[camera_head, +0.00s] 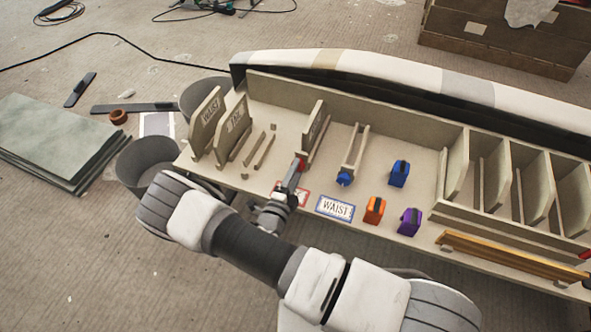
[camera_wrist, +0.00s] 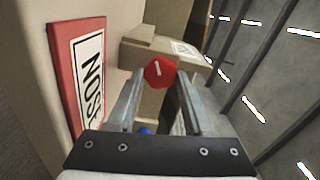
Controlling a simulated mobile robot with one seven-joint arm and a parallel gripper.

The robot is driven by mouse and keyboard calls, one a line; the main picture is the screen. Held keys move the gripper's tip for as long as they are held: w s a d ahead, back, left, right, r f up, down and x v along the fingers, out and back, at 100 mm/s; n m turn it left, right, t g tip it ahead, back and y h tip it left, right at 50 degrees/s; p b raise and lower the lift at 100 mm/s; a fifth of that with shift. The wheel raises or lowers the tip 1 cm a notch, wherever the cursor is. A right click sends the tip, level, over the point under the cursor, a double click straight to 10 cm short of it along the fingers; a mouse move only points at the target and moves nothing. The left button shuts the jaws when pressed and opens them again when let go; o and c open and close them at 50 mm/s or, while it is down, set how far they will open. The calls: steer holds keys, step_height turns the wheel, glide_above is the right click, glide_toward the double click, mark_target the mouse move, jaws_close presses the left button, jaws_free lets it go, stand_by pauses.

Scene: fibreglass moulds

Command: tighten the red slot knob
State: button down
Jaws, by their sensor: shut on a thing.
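The red slot knob (camera_wrist: 160,72) sits between my gripper's fingertips in the wrist view, with a pale line on its face. It is at the near end of a slot holding an upright board (camera_head: 314,128) on the beige bench. My gripper (camera_wrist: 158,84) is shut on the knob. In the head view, my gripper (camera_head: 296,172) reaches in from below and hides most of the red knob (camera_head: 301,163). A red-bordered label (camera_head: 303,197) lies just in front, partly covered by my gripper; in the wrist view the label (camera_wrist: 88,85) reads NOSE.
A blue knob (camera_head: 344,178) ends the empty slot to the right. A blue-bordered WAIST label (camera_head: 335,209) and blue (camera_head: 399,173), orange (camera_head: 374,210) and purple (camera_head: 410,221) clamp-like pieces stand further right. Two boards, WAIST (camera_head: 206,117) and another (camera_head: 232,127), stand left.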

steer(key=m+p, duration=0.1)
steer(key=m, duration=0.4)
steer(key=shift+a+m, duration=0.1)
steer(key=shift+m, duration=0.2)
steer(key=m+p, duration=0.1)
steer(key=m, duration=0.3)
steer(key=m+p, duration=0.1)
steer(key=m, duration=0.4)
steer(key=m+p, duration=0.1)
steer(key=m, duration=0.4)
steer(key=shift+a+p, duration=0.1)
steer(key=shift+p, duration=0.25)
steer(key=m+p, duration=0.1)
steer(key=m, duration=0.4)
steer(key=m+p, duration=0.2)
steer(key=m, duration=0.3)
steer(key=m+p, duration=0.2)
steer(key=m, duration=0.4)
steer(key=shift+r, duration=0.1)
steer(key=shift+m+p, duration=1)
steer(key=shift+m, duration=1.1)
